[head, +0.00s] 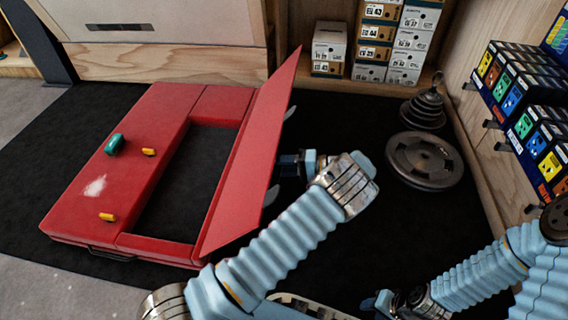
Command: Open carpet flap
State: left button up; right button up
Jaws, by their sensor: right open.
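A red pad (128,160) lies on the dark floor, with a dark rectangular recess (188,178) in it. A red flap (258,150) stands raised and tilted along the right side of the recess. Pale curved tabs (272,196) show at its outer edge. My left gripper (284,166) is at the right side of the flap, close against it; its fingertips are hidden or too dark to read. My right gripper (376,302) is open at the bottom edge, low and well away from the pad, partly cut off.
A green piece (115,144) and yellow pieces (107,216) lie on the pad. Shoe boxes (376,34) line the back shelf, and coloured boxes (538,120) the right one.

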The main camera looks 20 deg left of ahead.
pick_arm(q)
jog(key=shift+w+d+r, duration=0.1)
jog(key=shift+r, duration=0.15)
jog(key=v, duration=1.3)
jog(key=shift+d+b, duration=0.3)
jog(key=shift+d, duration=0.05)
